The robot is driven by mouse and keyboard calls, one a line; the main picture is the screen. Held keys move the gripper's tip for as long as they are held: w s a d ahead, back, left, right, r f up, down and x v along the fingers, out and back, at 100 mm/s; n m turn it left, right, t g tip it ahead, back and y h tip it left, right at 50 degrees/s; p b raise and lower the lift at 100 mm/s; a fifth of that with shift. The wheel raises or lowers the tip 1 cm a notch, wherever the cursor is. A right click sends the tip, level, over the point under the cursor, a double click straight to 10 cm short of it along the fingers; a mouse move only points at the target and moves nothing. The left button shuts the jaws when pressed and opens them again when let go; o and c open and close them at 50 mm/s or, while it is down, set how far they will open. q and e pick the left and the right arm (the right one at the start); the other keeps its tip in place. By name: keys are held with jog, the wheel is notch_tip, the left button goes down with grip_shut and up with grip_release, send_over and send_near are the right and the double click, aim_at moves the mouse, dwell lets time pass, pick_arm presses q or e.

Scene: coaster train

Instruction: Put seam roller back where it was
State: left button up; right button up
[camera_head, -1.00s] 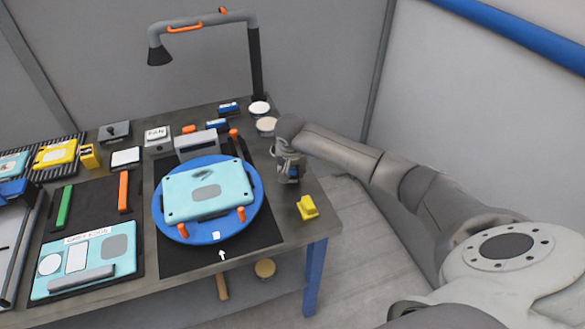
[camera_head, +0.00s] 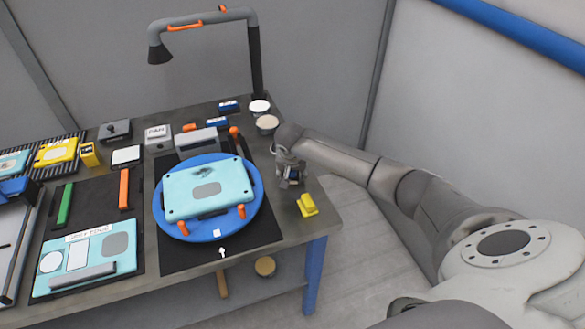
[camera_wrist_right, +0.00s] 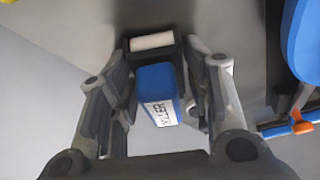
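The seam roller (camera_wrist_right: 157,88) has a blue body with a white, partly readable label and a dark frame around a white roller. In the right wrist view it sits between the fingers of my right gripper (camera_wrist_right: 158,62), which appear closed against the sides of its dark frame. In the head view my right gripper (camera_head: 291,177) is over the right part of the workbench (camera_head: 268,178), right of the blue turntable. The roller is small and mostly hidden by the fingers there. My left gripper is not in view.
The blue turntable (camera_head: 218,232) carries a teal panel (camera_head: 180,187) with orange clamps. A yellow block (camera_head: 307,205) lies near the bench's right edge. Round pots (camera_head: 267,123) and blue blocks (camera_head: 217,124) stand behind. A lamp (camera_head: 255,60) rises at the back.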

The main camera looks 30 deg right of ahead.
jog(key=shift+o, duration=0.7)
jog(key=shift+w+d, duration=0.1)
jog(key=shift+w, duration=0.1)
jog(key=shift+r, duration=0.6)
jog(key=b+v, duration=0.1)
jog(key=v, duration=1.1)
